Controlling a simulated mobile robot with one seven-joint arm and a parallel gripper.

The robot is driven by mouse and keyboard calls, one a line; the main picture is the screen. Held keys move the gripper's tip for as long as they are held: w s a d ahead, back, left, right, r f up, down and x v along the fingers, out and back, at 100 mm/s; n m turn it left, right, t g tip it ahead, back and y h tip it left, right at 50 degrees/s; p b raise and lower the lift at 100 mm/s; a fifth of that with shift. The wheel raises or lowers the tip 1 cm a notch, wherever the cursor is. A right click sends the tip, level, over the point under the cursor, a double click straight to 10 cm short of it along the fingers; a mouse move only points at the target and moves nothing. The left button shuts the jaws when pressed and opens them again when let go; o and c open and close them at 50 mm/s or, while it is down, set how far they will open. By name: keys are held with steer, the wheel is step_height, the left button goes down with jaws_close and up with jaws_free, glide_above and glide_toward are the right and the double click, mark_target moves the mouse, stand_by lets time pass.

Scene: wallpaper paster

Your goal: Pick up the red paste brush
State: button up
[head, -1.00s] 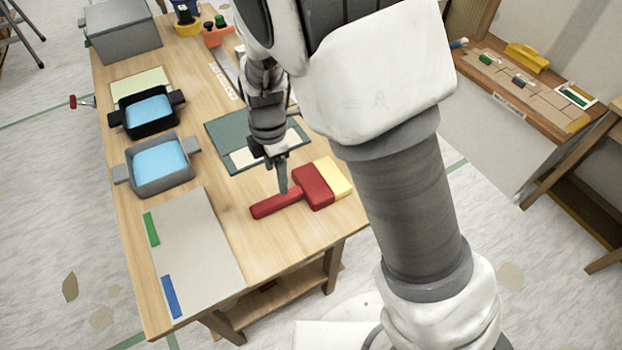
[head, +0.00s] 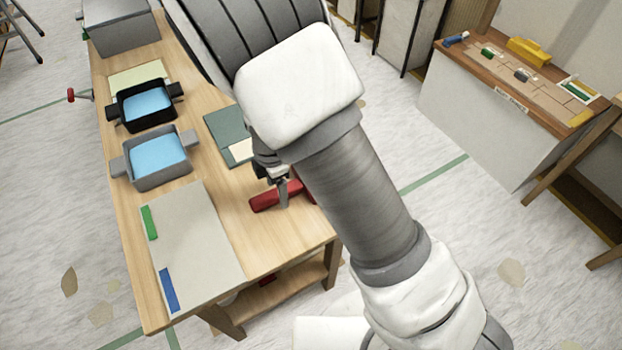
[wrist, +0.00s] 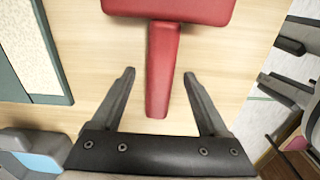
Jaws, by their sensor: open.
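The red paste brush (head: 266,200) lies on the wooden table near its front right edge. In the head view its handle shows, while my arm hides most of its head. In the wrist view the red handle (wrist: 162,75) points down between my finger tips, and the wider red head (wrist: 185,8) is at the top edge. My gripper (wrist: 160,82) is open, with one finger on each side of the handle's lower part and a gap on both sides. In the head view my gripper (head: 283,192) is over the handle, partly hidden by my arm.
A grey tray (head: 188,180) and a black tray (head: 118,122) with blue contents stand on the left. A grey sheet (head: 205,255) with green and blue strips lies at the front. A green mat (head: 222,122) lies behind the brush. A side bench (head: 470,62) stands right.

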jaws_close()
steer(key=shift+r, duration=0.15)
step_height(320, 180, up, 4)
steer(key=shift+r+p, duration=0.2)
steer(key=shift+p, duration=0.3)
steer(key=s+a+r+p, duration=0.1)
steer(key=s+a+r, duration=0.1)
steer(key=s+r, duration=0.4)
steer(key=s, duration=0.5)
steer(key=shift+s+r, duration=0.15)
steer(key=shift+s, duration=0.15)
steer(key=c, duration=0.8)
jaws_free()
jaws_close()
